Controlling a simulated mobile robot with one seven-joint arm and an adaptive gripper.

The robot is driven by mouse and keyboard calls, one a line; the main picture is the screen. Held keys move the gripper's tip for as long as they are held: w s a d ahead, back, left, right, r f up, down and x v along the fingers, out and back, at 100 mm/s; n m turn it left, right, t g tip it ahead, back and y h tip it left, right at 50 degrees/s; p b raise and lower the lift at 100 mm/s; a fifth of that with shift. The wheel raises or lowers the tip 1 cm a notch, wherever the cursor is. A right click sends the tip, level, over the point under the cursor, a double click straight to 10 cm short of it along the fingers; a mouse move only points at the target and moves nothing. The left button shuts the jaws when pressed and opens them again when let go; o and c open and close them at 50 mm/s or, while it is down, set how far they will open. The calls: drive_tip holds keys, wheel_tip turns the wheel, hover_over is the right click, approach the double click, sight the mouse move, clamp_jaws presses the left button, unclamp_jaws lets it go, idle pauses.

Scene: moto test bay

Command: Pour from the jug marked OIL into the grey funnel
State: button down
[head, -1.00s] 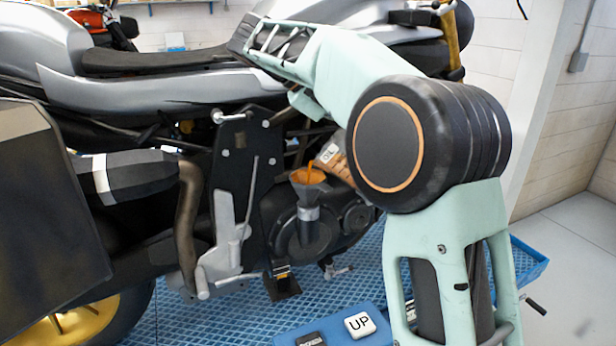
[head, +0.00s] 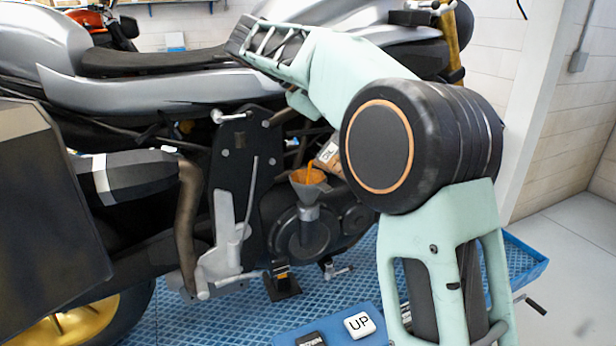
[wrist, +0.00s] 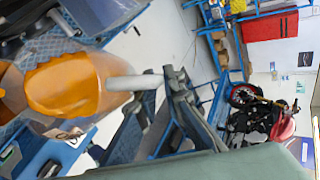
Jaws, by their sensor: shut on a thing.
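The jug marked OIL (head: 328,156) is tilted, with its mouth down to the left, in the head view. An orange stream runs from it into the grey funnel (head: 308,193), which stands upright on the engine just below. Orange liquid shows inside the funnel. In the wrist view the jug (wrist: 75,85) shows large and orange, with a pale bar reaching to my gripper (wrist: 153,88). The dark fingers are shut on the jug at that bar. In the head view my arm hides the gripper and most of the jug.
The motorcycle (head: 140,88) fills the left and middle. Its engine cover is just below the funnel. A blue lift platform (head: 350,275) lies beneath, with a blue box (head: 312,327) marked UP in front. A white wall and open floor are at the right.

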drive_tip(key=shift+w+a+r+n+h, duration=0.15)
drive_tip(key=shift+w+a+r+h, duration=0.05)
drive_tip(key=shift+a+r+h, duration=0.4)
drive_tip(key=shift+w+a+r+n+h, duration=0.15)
drive_tip(key=shift+a+r+h, duration=0.3)
drive_tip(key=shift+r+h, duration=0.2)
idle(4.9)
drive_tip(key=shift+a+r, duration=0.15)
idle(0.9)
drive_tip(key=shift+w+a+r, duration=0.1)
drive_tip(key=shift+a, duration=0.05)
idle(0.6)
